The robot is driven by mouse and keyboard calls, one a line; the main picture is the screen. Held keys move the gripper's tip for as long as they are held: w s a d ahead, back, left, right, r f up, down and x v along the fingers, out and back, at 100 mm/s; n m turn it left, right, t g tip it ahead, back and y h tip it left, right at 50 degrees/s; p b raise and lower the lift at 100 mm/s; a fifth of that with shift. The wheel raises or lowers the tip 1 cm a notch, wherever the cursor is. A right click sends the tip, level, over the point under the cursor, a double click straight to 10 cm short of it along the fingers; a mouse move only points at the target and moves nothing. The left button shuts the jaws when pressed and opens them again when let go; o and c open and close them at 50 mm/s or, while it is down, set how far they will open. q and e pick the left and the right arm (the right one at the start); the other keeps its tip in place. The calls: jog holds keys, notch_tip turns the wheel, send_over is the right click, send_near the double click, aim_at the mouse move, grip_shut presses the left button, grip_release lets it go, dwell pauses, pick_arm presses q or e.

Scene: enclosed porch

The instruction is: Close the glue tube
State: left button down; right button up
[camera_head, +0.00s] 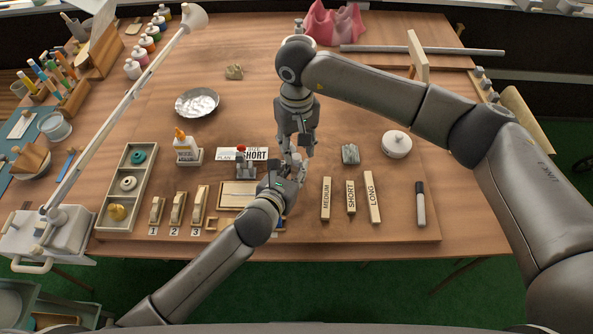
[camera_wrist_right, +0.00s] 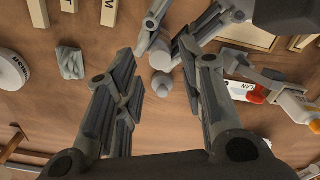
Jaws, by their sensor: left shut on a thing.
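My left gripper (camera_head: 297,165) is shut on a small pale, rounded piece, which looks like the glue tube (camera_wrist_right: 160,55). In the right wrist view the left gripper's fingers (camera_wrist_right: 168,42) come in from the top around it. A second small pale round part (camera_wrist_right: 162,86) shows just below it; I cannot tell whether this is a cap, or whether the two parts touch. My right gripper (camera_head: 297,150) points down just above the left one. In its wrist view, its two fingers (camera_wrist_right: 165,105) stand wide apart, with the pale part between them and not touched.
A glue bottle (camera_head: 186,149) with an orange tip and a red-knobbed grey device (camera_head: 243,163) stand left of the grippers. To the right are a grey cloth (camera_head: 350,154), labelled wooden blocks (camera_head: 351,197), a round tin (camera_head: 397,145) and a marker (camera_head: 420,204).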

aim_at(297, 169)
jog(key=shift+f, duration=1.15)
grip_shut()
jog(key=shift+m, duration=1.7)
jog(key=shift+o, duration=0.2)
grip_release()
